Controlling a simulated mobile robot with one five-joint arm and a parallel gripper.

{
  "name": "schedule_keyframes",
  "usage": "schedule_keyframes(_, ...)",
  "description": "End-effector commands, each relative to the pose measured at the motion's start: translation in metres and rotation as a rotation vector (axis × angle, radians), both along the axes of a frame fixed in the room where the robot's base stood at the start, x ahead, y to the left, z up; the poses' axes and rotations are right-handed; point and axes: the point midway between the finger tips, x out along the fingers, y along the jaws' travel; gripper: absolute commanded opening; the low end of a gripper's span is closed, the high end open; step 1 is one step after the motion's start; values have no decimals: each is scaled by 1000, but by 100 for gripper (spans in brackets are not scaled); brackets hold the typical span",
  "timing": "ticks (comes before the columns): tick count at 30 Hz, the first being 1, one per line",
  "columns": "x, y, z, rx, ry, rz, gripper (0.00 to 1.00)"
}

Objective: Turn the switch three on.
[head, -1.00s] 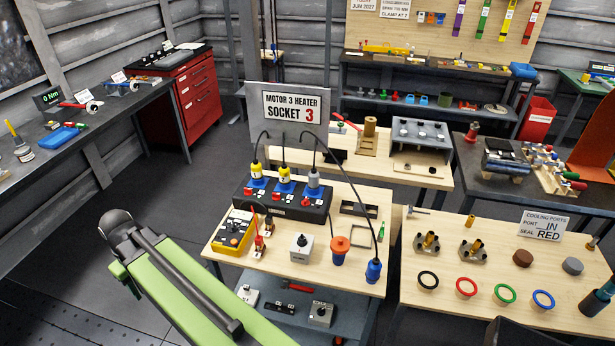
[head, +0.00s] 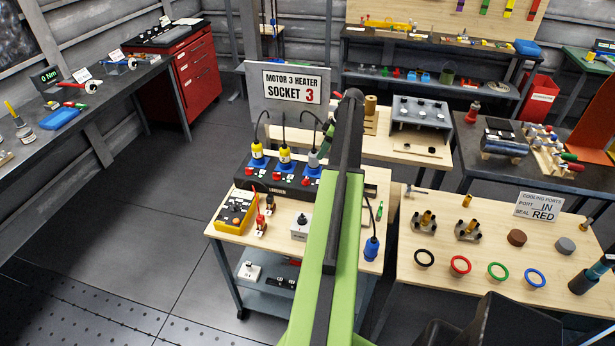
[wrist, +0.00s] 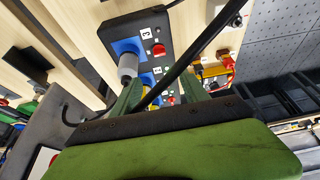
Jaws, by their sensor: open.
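The black socket strip (head: 283,186) stands on the wooden table top, with blue sockets and red switches along it. In the wrist view the strip (wrist: 113,33) has a white label "3" at its end. The red switch three (wrist: 158,50) sits beside that label and the blue socket with the grey plug (wrist: 128,67). I cannot tell which way the switch is set. My gripper (wrist: 160,92) is open, its green fingers pointing toward the strip, with switch three beyond them and apart.
A black cable (wrist: 185,62) crosses in front of my fingers. A yellow box (head: 235,210), a grey knob box (head: 301,227) and a blue connector (head: 371,248) share the table top.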

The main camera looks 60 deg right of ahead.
Motion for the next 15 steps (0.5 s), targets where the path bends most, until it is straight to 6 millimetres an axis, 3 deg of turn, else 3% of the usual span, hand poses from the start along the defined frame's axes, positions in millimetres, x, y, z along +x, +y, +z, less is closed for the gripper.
schedule_keyframes(8, 1, 0, -10, -2, -1, 1, 53)
schedule_keyframes(15, 15, 4, -51, -2, -1, 2, 53)
